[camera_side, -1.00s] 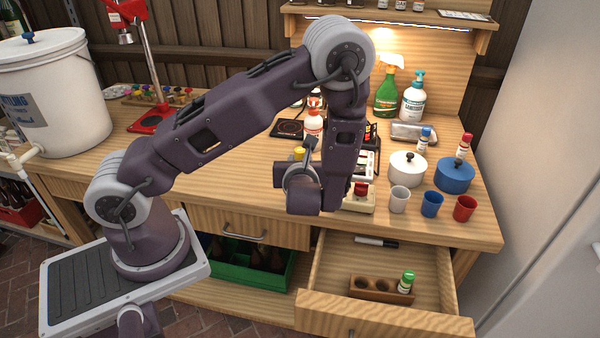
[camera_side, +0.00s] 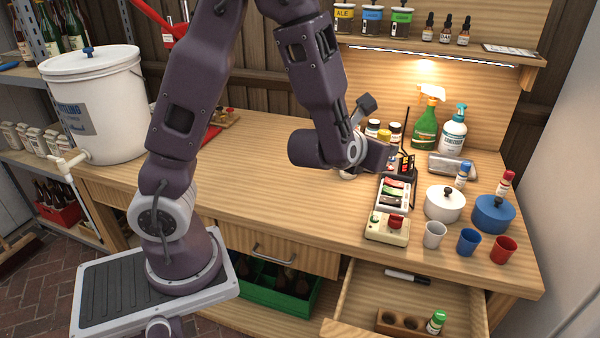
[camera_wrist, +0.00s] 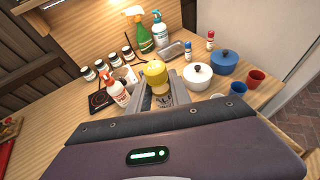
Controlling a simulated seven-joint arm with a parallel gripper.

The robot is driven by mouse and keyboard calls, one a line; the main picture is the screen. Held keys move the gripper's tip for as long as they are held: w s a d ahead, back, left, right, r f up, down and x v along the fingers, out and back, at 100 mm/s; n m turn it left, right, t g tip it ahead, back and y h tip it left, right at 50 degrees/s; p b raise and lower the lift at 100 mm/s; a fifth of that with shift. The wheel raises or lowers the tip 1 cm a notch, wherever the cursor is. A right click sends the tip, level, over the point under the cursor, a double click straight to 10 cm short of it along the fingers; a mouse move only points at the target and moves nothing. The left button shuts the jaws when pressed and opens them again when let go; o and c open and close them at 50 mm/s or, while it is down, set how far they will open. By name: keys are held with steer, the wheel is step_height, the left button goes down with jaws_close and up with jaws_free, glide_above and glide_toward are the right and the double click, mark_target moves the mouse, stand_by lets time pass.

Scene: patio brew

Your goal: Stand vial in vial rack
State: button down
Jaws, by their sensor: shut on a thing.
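A vial with a yellow cap (camera_wrist: 156,73) and a printed label is between the fingers of my gripper (camera_wrist: 162,92) in the wrist view. My gripper (camera_side: 378,150) is shut on it and holds it above the bench; in the side view only the yellow cap (camera_side: 384,134) shows clearly. The wooden vial rack (camera_side: 385,317) lies in the open drawer at the lower right, well away from my gripper. A green-capped vial (camera_side: 437,320) stands in its right end; dark round holes to the left look empty. The rack is not visible in the wrist view.
The drawer (camera_side: 470,308) also holds a black-and-white marker (camera_side: 408,277). A box with a red knob (camera_side: 387,228), a white pot (camera_side: 445,205), a blue pot (camera_side: 493,214) and three cups stand on the bench behind it. Red- and blue-capped vials stand behind the pots.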

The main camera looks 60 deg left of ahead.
steer(key=w+a+f+n+g+y, duration=0.1)
steer(key=a+f+n+g+y, duration=0.15)
steer(key=a, duration=0.65)
steer(key=a+f+n+g+y, duration=0.1)
steer(key=a+n+g+y, duration=0.15)
steer(key=a, duration=0.65)
steer(key=n+g+y, duration=0.3)
steer(key=n+g, duration=0.2)
steer(key=n, duration=0.2)
glide_above(281, 161)
step_height(281, 161, down, 14)
steer(key=shift+f, duration=0.15)
steer(key=shift+f, duration=0.15)
steer(key=c, duration=1.2)
jaws_free()
